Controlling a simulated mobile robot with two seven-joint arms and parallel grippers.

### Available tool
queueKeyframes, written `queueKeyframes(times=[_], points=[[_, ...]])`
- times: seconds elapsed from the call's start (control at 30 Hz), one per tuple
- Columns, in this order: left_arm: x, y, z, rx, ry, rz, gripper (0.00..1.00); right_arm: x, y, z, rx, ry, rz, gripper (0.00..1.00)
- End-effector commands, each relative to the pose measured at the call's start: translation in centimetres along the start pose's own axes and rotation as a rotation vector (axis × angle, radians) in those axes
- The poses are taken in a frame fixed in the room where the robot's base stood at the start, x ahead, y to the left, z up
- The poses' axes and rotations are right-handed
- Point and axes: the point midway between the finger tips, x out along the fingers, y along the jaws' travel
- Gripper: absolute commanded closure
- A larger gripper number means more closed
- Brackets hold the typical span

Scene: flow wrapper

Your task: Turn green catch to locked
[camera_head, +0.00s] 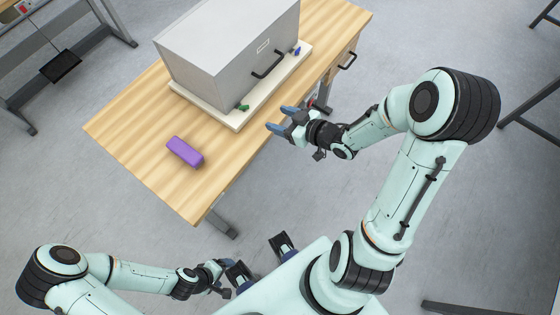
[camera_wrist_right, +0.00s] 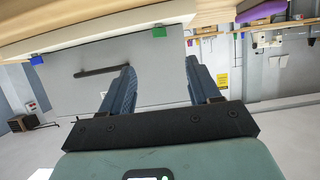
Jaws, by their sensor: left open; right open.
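The green catch (camera_head: 243,107) sits on the pale base plate at the near corner of the grey cover (camera_head: 205,60). It shows in the right wrist view (camera_wrist_right: 159,32) just beyond and between my fingertips. My right gripper (camera_head: 280,118) is open and empty, to the right of the green catch and apart from it, pointing toward it. My left gripper (camera_head: 222,278) is open at the bottom of the head view, away from the table; its fingers are small and partly unclear. Whether the catch is locked is not clear.
The cover has a black handle (camera_head: 268,65). A blue catch (camera_head: 297,51) is at its far corner. A purple block (camera_head: 185,151) lies on the wooden table (camera_head: 130,130), left of my right gripper. The table's near-left part is otherwise clear.

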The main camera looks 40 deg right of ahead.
Motion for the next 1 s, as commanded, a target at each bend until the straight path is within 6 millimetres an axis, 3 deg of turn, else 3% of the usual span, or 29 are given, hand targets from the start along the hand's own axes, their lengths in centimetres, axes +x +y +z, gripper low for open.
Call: queueKeyframes(times=[0.5,1.0], points=[[-0.9,0.4,-0.2,0.001,0.004,0.001,0.21,3.3,-2.8,9.1,0.316,-0.261,0.027,0.38],[-1.7,0.8,-0.4,0.003,0.008,0.003,0.21,3.4,-8.1,17.6,0.541,-0.559,0.04,0.38]])
